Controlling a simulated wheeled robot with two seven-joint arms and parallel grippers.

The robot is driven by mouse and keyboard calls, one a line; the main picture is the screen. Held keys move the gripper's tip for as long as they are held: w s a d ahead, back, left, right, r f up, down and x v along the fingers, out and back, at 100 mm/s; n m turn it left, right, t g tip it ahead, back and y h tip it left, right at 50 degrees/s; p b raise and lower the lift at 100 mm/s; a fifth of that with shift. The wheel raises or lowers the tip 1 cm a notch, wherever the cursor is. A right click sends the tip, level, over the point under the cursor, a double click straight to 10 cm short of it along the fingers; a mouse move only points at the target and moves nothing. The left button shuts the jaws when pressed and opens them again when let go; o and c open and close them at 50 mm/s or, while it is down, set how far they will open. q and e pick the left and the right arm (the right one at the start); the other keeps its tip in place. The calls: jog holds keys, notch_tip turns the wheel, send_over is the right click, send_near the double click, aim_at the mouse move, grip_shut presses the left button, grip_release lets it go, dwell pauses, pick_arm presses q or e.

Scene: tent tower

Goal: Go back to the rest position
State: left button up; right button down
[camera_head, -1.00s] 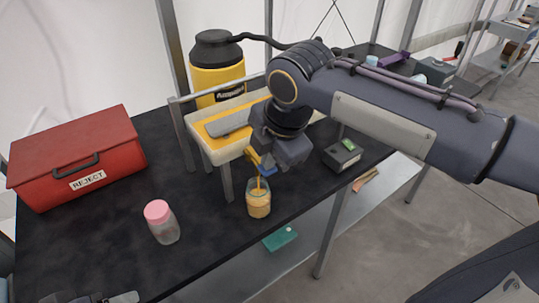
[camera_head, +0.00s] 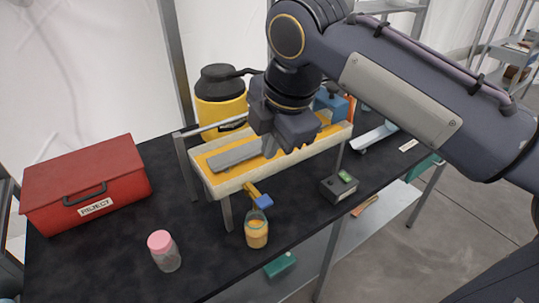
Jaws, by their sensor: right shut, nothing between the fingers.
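My right gripper (camera_head: 284,148) hangs from the arm that comes in from the right. It is shut and empty, above the yellow-lined tray stand (camera_head: 228,185). Below it, a yellow spout with a blue tap (camera_head: 264,201) sticks out from the stand's front. The gripper is apart from the tap. A glass jar with orange contents (camera_head: 256,234) stands upright on the black table (camera_head: 205,262), under the tap. My left gripper is not in view.
A red REJECT box (camera_head: 85,180) is at the left. A pink-lidded jar (camera_head: 164,251) stands in front. A yellow container with a black top (camera_head: 221,95) is behind the stand. A small dark box with a green display (camera_head: 339,187) is right of the stand.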

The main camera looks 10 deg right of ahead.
jog(key=shift+r, duration=0.1)
jog(key=s+d+f+m+y, duration=0.1)
jog(key=s+d+f+m, duration=0.2)
jog(key=s+f+m, duration=0.2)
jog(key=s+d+f+m+t, duration=0.1)
jog(key=s+d+f+m, duration=0.2)
jog(key=s+f+m, duration=0.2)
jog(key=s+d+f+m+t+y, duration=0.1)
jog(key=s+d+f+m, duration=0.3)
jog(key=f+m, duration=0.6)
jog(key=s+m, duration=0.1)
jog(key=m, duration=0.2)
jog(key=shift+f+m+y, duration=0.3)
jog(key=shift+f+m, duration=0.05)
jog(key=shift+m, duration=0.05)
